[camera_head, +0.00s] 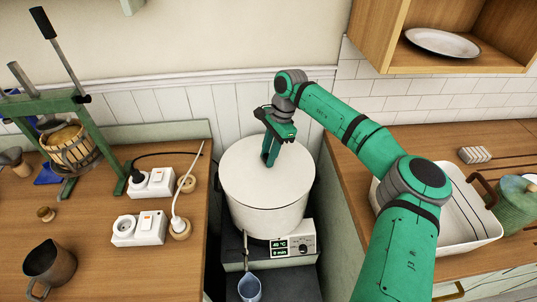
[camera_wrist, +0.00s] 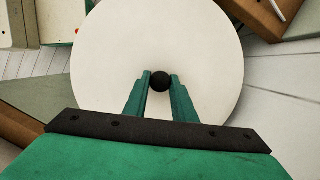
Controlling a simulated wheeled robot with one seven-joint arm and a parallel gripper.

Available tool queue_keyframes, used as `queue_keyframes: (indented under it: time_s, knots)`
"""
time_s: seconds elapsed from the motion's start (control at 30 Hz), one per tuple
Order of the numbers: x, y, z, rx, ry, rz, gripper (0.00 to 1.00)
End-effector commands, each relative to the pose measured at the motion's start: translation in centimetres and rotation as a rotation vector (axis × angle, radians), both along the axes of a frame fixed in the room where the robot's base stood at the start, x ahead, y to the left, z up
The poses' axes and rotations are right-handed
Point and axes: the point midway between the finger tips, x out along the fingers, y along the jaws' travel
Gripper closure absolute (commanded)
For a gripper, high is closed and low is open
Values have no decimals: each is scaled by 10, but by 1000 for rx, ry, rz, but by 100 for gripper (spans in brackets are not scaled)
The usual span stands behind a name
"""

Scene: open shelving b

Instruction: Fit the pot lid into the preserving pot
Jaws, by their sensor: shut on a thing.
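The pot lid (camera_head: 252,182) is a wide, pale, round disc with a small black knob. The lid fills the upper middle of the wrist view (camera_wrist: 200,40), and the knob (camera_wrist: 160,81) is between my fingertips there. My gripper (camera_head: 269,161) points down and is shut on the knob. The preserving pot (camera_head: 265,220) is a large white cylinder under the lid, standing on a cooker (camera_head: 268,248) with a lit display. The lid looks level and covers the pot's mouth, hiding the inside. I cannot tell whether it is fully seated or slightly above the rim.
A wooden counter on the left holds a fruit press (camera_head: 72,150), power sockets (camera_head: 140,228) and a dark jug (camera_head: 50,265). On the right are a white basin (camera_head: 470,235) and a green pot (camera_head: 515,208).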

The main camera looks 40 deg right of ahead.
Motion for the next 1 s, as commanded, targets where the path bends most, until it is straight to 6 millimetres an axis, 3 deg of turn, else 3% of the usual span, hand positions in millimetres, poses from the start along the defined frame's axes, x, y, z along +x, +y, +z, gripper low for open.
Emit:
queue_keyframes:
  time_s: [1.0]
  knots:
    - [0,0,-8,0,-2,-1,100]
